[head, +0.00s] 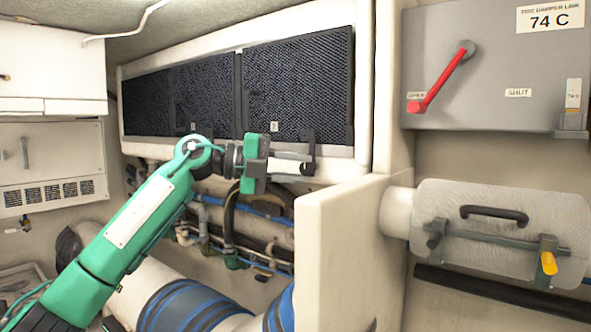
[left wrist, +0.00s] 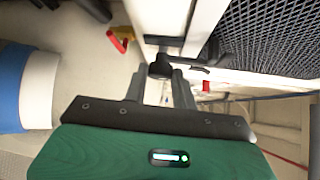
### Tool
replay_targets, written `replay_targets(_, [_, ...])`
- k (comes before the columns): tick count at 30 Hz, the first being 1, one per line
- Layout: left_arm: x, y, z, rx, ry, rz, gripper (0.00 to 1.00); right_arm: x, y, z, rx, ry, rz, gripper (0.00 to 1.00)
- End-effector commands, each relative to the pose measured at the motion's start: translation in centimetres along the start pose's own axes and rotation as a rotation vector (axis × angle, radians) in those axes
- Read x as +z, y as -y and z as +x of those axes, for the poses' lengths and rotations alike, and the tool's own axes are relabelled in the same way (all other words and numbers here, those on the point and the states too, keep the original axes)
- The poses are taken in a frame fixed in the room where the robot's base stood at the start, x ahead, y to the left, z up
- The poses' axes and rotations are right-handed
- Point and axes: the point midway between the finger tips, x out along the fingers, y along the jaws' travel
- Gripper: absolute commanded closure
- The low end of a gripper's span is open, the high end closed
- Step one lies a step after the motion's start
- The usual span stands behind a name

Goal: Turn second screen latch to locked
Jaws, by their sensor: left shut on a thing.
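The second screen (head: 297,85) is a black mesh panel at the right end of the screen row in the head view. Its mesh also shows in the left wrist view (left wrist: 272,35). A dark latch (head: 309,141) sits at its lower edge, right of a small number label. My left gripper (head: 268,165) is at the lower edge of the screen, by the latch. In the left wrist view the fingers (left wrist: 160,88) are close together at a black knob (left wrist: 160,66), shut on it. The fingers partly hide the latch, so its exact angle is unclear. My right gripper is out of view.
A pale partition (head: 335,250) stands right of the gripper. Pipes and hoses (head: 235,225) run below the screens. A grey damper box (head: 490,70) with a red lever (head: 440,80) is at upper right, above a wrapped cylinder (head: 500,215).

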Motion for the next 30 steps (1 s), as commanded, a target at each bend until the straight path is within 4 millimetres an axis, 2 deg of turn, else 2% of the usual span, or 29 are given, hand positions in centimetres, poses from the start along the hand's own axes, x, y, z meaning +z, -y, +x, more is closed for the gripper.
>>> replay_targets(10, [0.1, 0.1, -0.1, -0.004, 0.002, -0.004, 1.0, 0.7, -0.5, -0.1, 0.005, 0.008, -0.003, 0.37])
replay_targets(11, [0.1, 0.1, -0.1, -0.004, 0.001, -0.004, 0.71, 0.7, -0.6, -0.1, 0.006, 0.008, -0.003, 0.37])
replay_targets(14, [0.0, 0.1, -0.1, -0.004, 0.001, -0.004, 0.52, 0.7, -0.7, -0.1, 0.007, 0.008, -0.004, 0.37])
replay_targets(23, [0.0, 0.0, -0.2, -0.002, 0.0, -0.003, 0.52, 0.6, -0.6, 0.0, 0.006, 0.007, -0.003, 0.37])
replay_targets(26, [0.1, 0.0, -0.9, -0.002, 0.001, -0.003, 0.52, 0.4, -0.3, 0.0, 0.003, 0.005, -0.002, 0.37])
replay_targets(30, [0.1, 0.0, -3.4, -0.002, 0.003, -0.002, 0.52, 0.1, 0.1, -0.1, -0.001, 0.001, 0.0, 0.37])
